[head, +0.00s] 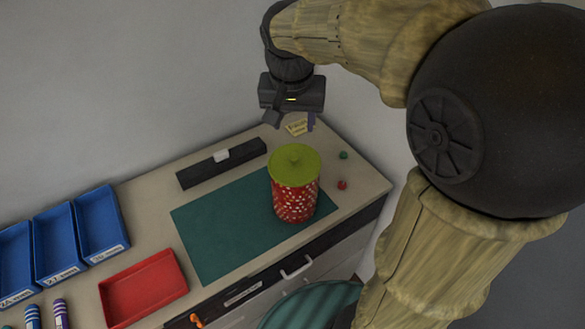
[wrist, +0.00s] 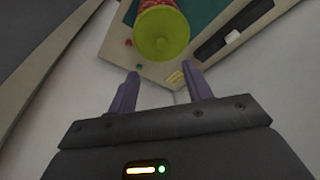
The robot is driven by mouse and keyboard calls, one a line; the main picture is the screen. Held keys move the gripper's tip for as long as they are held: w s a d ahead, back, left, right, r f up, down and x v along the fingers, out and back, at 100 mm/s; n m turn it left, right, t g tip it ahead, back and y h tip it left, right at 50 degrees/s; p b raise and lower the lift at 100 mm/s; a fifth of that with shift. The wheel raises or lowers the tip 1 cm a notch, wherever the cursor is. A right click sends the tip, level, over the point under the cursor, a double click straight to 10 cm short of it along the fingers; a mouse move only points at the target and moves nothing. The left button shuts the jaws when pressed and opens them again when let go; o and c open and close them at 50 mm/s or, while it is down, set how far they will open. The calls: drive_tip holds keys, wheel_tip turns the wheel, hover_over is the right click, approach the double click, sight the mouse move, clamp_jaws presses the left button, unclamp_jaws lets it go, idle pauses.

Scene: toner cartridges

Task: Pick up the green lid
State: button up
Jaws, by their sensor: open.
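The green lid (head: 295,165) is a round disc with a small knob on top. It sits on a red patterned canister (head: 295,202), which stands upright on the right part of a dark green mat (head: 215,238). In the wrist view the lid (wrist: 161,35) is at top centre, with part of the canister (wrist: 157,4) showing beyond it. My gripper (head: 290,119) is above the back of the counter, behind and higher than the lid, apart from it. In the wrist view my gripper (wrist: 163,83) has its two purple fingers spread with nothing between them.
A black bar with a white block (head: 221,156) lies behind the mat. A yellow note (head: 297,127), a green ball (head: 343,155) and a red ball (head: 342,185) lie near the back right. A red tray (head: 143,288) and blue bins (head: 100,222) stand left.

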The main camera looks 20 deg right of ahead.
wheel_tip(320, 180, up, 3)
drive_tip(key=shift+d+m, duration=0.15)
drive_tip(key=shift+m, duration=0.45)
drive_tip(key=p, duration=0.2)
hover_over(294, 160)
drive_tip(key=f, duration=1.2)
drive_tip(key=shift+s+d, duration=0.15)
drive_tip(key=shift+s, duration=0.05)
drive_tip(key=shift+d, duration=0.1)
drive_tip(key=shift+s, duration=0.1)
